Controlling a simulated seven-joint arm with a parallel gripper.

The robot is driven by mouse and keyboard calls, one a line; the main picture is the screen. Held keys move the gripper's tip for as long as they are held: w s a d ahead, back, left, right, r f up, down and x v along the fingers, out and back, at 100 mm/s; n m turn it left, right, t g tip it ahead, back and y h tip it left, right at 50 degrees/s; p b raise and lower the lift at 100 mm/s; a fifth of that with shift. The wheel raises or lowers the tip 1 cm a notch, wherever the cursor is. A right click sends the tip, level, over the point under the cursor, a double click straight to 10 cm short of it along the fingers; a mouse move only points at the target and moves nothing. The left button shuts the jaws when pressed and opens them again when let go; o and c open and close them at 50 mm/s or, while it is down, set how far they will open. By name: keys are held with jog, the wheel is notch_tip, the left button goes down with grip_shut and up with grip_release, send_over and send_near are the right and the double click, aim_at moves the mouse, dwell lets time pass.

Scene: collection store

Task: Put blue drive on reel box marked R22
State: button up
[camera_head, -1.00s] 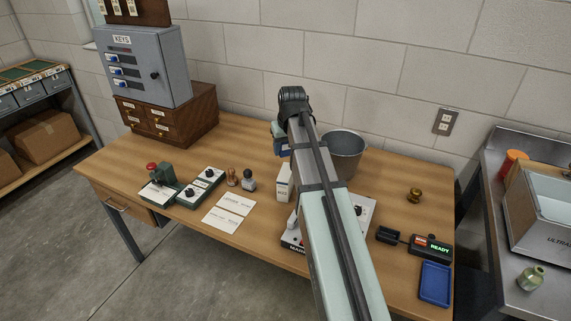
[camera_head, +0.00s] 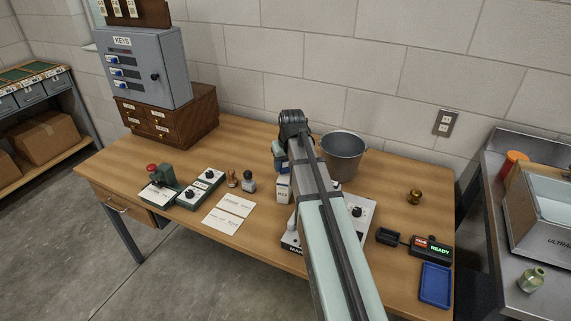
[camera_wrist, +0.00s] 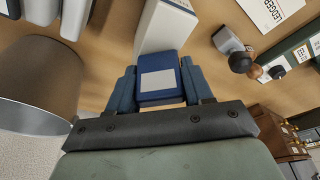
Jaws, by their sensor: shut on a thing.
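The blue drive (camera_wrist: 160,72) with a pale label is between the blue-grey fingers of my gripper (camera_wrist: 158,88) in the wrist view. In the head view the drive (camera_head: 282,166) shows at the end of my arm, just above the top of a white upright reel box (camera_head: 283,188). The box's small marking looks like R22 but is hard to read. The box (camera_wrist: 165,27) stands just beyond the drive in the wrist view. I cannot tell whether the drive touches its top. My gripper (camera_head: 280,155) is partly hidden by the arm.
A grey bucket (camera_head: 343,157) stands close right of my gripper. Stamps (camera_head: 248,181) and paper cards (camera_head: 229,213) lie left of the box. A control panel (camera_head: 360,209) is partly behind my arm. A blue tray (camera_head: 435,283) is at the right front.

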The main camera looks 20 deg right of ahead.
jog(key=o, duration=1)
jog(key=shift+f, duration=0.1)
jog(key=shift+o, duration=0.2)
jog(key=v, duration=1.2)
